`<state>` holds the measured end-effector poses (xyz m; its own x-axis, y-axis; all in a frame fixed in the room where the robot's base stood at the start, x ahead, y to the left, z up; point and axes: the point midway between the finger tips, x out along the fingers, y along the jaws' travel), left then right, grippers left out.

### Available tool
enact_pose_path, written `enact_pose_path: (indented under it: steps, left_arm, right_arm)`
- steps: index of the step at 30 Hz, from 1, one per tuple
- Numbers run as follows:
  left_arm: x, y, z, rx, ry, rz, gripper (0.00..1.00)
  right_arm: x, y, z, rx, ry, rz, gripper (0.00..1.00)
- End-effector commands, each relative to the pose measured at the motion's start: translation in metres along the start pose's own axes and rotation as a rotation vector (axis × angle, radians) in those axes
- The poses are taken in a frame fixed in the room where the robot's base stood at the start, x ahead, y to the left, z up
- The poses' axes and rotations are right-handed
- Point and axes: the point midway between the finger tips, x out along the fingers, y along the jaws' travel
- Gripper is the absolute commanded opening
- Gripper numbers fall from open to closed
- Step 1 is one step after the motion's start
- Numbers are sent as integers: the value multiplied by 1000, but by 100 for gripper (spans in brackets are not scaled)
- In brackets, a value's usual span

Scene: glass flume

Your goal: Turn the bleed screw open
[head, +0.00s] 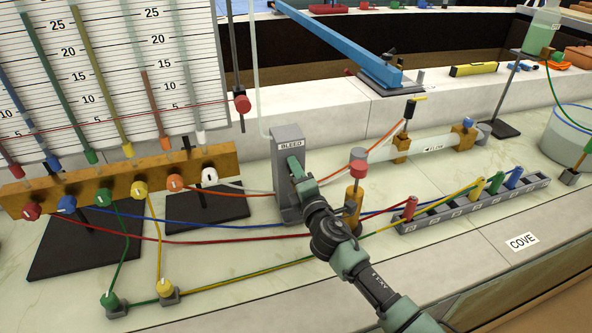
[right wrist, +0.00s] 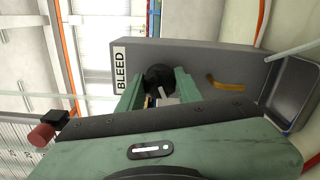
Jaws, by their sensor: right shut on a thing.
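The grey block marked BLEED (head: 285,132) stands upright on the pale bench in the middle of the head view. My right gripper (head: 296,168) reaches its front face just below the label. In the right wrist view the dark round bleed screw (right wrist: 158,74) shows on the block's face (right wrist: 205,62), between the green fingers of my right gripper (right wrist: 160,92). The gripper is shut on the screw. A small yellow-brown pointer (right wrist: 226,83) lies on the face beside the screw. In the head view the screw is hidden behind the gripper. My left gripper is not in view.
A wooden manifold (head: 120,180) with several coloured valves and hoses stands at left, below a scaled tube board (head: 110,80). A red-topped brass post (head: 355,195) stands close to my right wrist. A grey rack (head: 475,205) holds coloured plugs at right.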

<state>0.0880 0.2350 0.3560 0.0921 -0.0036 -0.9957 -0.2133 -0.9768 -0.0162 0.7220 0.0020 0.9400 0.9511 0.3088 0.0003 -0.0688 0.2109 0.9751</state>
Motion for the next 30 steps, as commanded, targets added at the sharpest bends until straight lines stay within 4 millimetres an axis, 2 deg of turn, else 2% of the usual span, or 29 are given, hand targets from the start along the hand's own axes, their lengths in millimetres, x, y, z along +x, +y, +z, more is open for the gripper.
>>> enact_pose_path:
  steps: [9, 24, 25, 27, 30]
  left_arm:
    - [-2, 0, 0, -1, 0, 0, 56]
    - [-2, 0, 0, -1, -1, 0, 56]
    - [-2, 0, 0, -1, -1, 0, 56]
    - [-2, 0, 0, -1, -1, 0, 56]
    - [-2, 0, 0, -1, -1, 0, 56]
  right_arm:
    - [-1, -3, -1, -104, 1, -5, 0]
    - [-1, -4, -1, -121, 2, -5, 0]
    - [-1, -4, -1, -121, 2, -5, 40]
    - [-1, -3, -1, -121, 2, -5, 56]
    - [0, -2, -1, -120, 1, -4, 56]
